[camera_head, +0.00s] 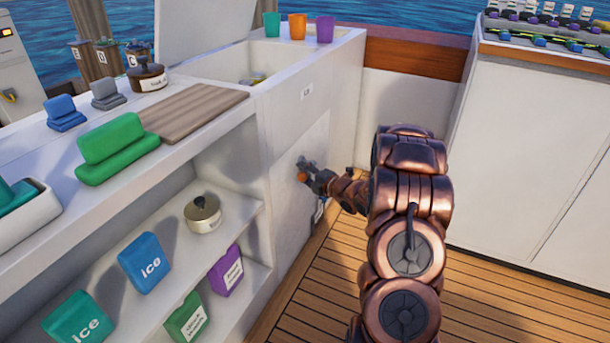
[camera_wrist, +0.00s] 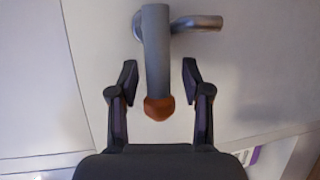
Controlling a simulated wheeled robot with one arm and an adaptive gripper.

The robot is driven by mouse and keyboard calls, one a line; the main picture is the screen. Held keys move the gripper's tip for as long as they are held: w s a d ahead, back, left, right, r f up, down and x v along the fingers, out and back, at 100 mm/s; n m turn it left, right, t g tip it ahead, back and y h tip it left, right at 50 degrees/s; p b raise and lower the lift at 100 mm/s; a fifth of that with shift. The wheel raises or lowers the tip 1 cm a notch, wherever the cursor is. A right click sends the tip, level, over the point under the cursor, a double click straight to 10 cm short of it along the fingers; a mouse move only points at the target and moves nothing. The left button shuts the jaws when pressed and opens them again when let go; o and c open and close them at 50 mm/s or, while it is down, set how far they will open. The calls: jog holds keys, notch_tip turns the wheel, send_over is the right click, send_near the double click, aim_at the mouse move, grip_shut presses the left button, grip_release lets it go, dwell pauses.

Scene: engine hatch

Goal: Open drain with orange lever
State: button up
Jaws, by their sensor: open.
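The drain lever (camera_wrist: 157,60) is a grey bar with an orange tip (camera_wrist: 159,108) and stands in front of a pale panel. A bent metal pipe (camera_wrist: 197,23) shows beside its upper end in the wrist view. My gripper (camera_wrist: 159,78) is open, with one finger on each side of the lever and a gap on both sides. In the head view my gripper (camera_head: 306,174) is at the white cabinet's side panel, low on the wall. The orange tip (camera_head: 302,176) shows there in small, and the rest of the lever is mostly hidden by my gripper.
The cabinet (camera_head: 286,132) has an open basin on top and three cups, teal (camera_head: 272,24), orange (camera_head: 297,26) and purple (camera_head: 324,30), on its back rim. Shelves with ice bags (camera_head: 144,262) and a pot (camera_head: 203,214) stand left. Wooden deck (camera_head: 480,290) is clear at right.

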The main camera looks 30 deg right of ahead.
grip_shut()
dwell(0.4)
jog(key=shift+a, duration=0.1)
dwell(0.3)
